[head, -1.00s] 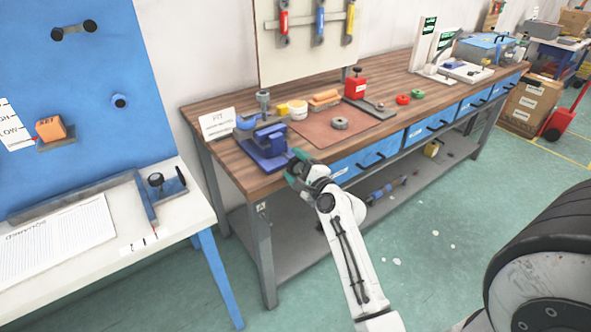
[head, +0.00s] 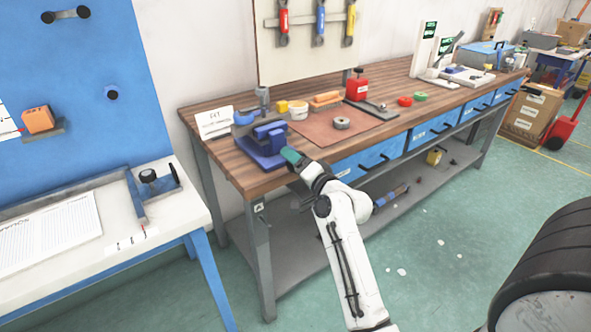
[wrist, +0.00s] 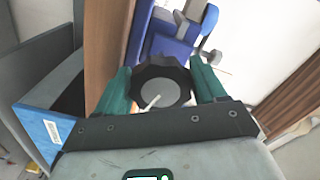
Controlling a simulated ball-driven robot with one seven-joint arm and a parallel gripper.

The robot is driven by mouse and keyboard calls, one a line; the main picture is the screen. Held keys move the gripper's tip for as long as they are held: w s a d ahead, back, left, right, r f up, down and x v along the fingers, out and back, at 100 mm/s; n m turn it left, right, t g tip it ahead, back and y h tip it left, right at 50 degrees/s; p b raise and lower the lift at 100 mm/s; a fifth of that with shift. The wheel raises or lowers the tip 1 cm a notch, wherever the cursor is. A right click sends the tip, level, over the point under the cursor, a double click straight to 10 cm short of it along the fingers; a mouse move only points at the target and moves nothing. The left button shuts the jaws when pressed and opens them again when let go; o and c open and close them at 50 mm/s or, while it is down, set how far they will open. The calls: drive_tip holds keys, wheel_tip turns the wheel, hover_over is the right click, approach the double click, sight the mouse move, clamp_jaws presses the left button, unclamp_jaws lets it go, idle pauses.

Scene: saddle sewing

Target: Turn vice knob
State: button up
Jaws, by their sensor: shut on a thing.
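The blue vice (head: 262,150) is on the front left corner of the wooden workbench. It also shows at the top of the wrist view (wrist: 165,38). The vice knob (wrist: 162,86) is a dark, lobed round knob with a grey centre. My gripper (wrist: 160,76) has its green fingers on either side of the knob and is shut on it. In the head view my gripper (head: 292,157) is at the vice's front, with the knob hidden behind it.
A brown mat (head: 325,125) with a grey ring lies right of the vice. A white sign (head: 214,122) stands behind it. Blue drawers (head: 365,158) hang under the bench top. A white table (head: 80,235) stands at left, with a floor gap between it and the bench.

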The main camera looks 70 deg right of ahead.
drive_tip(key=n+b, duration=0.1)
drive_tip(key=n, duration=0.1)
drive_tip(key=n+b, duration=0.1)
drive_tip(key=n, duration=0.1)
drive_tip(key=shift+f+b, duration=0.3)
drive_tip(key=shift+b, duration=0.1)
drive_tip(key=shift+n+b, duration=0.9)
drive_tip(key=shift+n, duration=1.1)
drive_tip(key=shift+r, duration=0.1)
drive_tip(key=o, duration=1)
drive_tip(key=shift+c, duration=0.2)
drive_tip(key=shift+r, duration=0.1)
drive_tip(key=v, duration=1.1)
drive_tip(key=shift+d, duration=0.15)
